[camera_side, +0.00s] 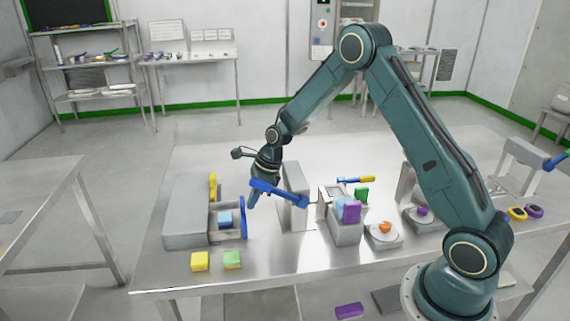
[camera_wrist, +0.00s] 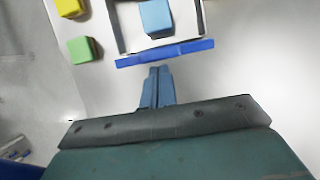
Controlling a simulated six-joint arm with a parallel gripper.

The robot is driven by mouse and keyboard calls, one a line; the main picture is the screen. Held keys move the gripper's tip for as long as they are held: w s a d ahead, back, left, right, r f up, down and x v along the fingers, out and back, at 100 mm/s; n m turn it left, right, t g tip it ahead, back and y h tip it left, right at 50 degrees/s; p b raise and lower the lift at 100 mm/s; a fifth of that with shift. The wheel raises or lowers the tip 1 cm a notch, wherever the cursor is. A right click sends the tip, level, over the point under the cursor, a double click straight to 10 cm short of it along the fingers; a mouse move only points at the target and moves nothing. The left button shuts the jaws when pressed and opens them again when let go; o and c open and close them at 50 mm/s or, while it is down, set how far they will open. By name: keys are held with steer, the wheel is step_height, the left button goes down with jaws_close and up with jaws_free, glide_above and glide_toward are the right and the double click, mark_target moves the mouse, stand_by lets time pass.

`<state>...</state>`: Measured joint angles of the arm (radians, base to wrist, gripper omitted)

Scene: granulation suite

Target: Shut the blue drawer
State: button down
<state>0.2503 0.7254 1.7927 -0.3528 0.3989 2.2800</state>
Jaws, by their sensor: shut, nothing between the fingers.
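The blue drawer (camera_side: 243,218) stands open, pulled out to the right of its grey cabinet (camera_side: 185,215). Its blue front panel (camera_wrist: 165,53) crosses the upper part of the wrist view, and a light blue block (camera_side: 225,219) sits inside the drawer; the block also shows in the wrist view (camera_wrist: 156,17). My gripper (camera_side: 251,202) points down on the outer side of the blue front. Its fingers (camera_wrist: 157,72) are shut and empty, close to the panel's outer face with a small gap seen in the wrist view.
A yellow block (camera_side: 200,261) and a green block (camera_side: 232,259) lie in front of the drawer. A yellow upright piece (camera_side: 212,186) is beside the cabinet behind the drawer. A grey upright box (camera_side: 297,212) stands right of my gripper. The table front is mostly clear.

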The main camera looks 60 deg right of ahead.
steer(key=w+a, duration=0.6)
steer(key=shift+w+a, duration=0.45)
steer(key=shift+a, duration=0.05)
steer(key=shift+a, duration=0.1)
steer(key=shift+r, duration=0.7)
steer(key=d+v, duration=0.1)
steer(key=v, duration=0.8)
steer(key=shift+s+f, duration=0.2)
steer(key=shift+s, duration=0.05)
